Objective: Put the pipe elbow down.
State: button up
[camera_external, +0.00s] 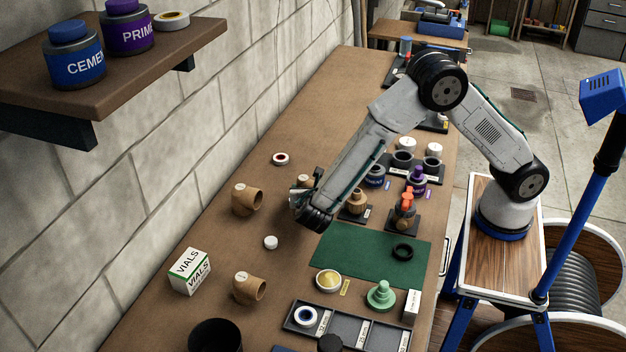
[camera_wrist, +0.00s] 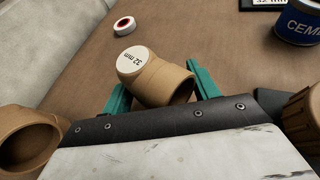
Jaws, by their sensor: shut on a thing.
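A tan pipe elbow (camera_wrist: 150,77) with a white "32 mm" label sits between the teal fingers of my gripper (camera_wrist: 160,90) in the wrist view. The fingers are shut on it, one on each side. In the external view my gripper (camera_external: 302,190) is low over the brown workbench (camera_external: 310,110), and the elbow is mostly hidden by the gripper, with only a small tan part (camera_external: 305,180) showing. I cannot tell whether the elbow touches the bench. Two similar tan elbows stand on the bench, one left of my gripper (camera_external: 244,197) and one nearer the camera (camera_external: 247,287).
A red-and-white tape roll (camera_external: 280,158) lies behind my gripper. Fittings on black stands and a green mat (camera_external: 350,255) lie to the right. The bench's far left is clear.

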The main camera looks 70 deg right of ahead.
jog(key=shift+f, duration=0.7)
jog(key=shift+f, duration=0.1)
jog(key=o, duration=1)
jog(key=shift+o, duration=0.2)
